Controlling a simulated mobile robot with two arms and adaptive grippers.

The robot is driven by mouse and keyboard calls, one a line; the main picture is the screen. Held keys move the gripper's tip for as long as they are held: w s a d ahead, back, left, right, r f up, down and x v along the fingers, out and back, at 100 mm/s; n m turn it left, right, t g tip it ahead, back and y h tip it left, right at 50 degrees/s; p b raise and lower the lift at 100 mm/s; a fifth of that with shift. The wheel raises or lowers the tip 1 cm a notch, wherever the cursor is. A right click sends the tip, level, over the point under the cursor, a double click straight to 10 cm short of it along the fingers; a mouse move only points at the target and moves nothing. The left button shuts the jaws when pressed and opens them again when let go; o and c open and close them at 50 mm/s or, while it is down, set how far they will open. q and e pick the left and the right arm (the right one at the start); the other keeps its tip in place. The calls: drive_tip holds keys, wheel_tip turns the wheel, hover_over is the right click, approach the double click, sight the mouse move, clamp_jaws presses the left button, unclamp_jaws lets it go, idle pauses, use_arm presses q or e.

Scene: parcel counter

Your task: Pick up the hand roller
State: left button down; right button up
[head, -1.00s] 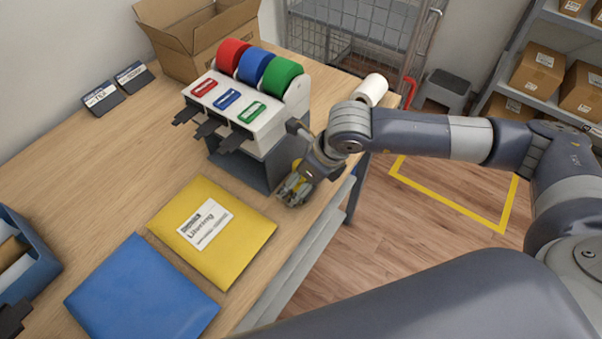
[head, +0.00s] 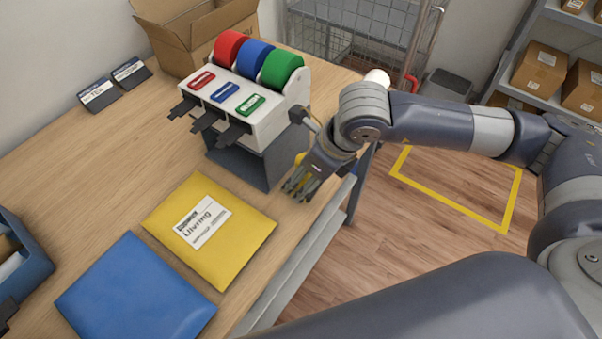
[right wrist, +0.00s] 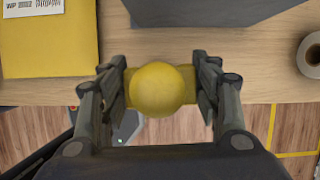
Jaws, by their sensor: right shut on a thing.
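The hand roller (right wrist: 163,88) shows in the right wrist view as a rounded yellow knob with a yellow bar running sideways behind it. My right gripper (right wrist: 164,92) has its fingers on both sides of it and is shut on it. In the head view this right gripper (head: 299,184) is over the counter's right edge, beside the tape dispenser, and mostly hides the roller; only a little yellow (head: 300,158) shows. A dark tip at the lower left edge of the head view may be my left gripper (head: 6,312); its state is unclear.
The tape dispenser (head: 245,110) with red, blue and green rolls stands close behind my right gripper. A yellow envelope (head: 240,240) and a blue envelope (head: 135,295) lie in front. A white roll (head: 378,77) is mostly behind my arm. An open carton (head: 190,50) stands at the back.

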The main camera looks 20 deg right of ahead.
drive_tip(key=s+r+p, duration=0.1)
drive_tip(key=s+p, duration=1)
drive_tip(key=s, duration=0.2)
drive_tip(key=shift+d+r, duration=0.2)
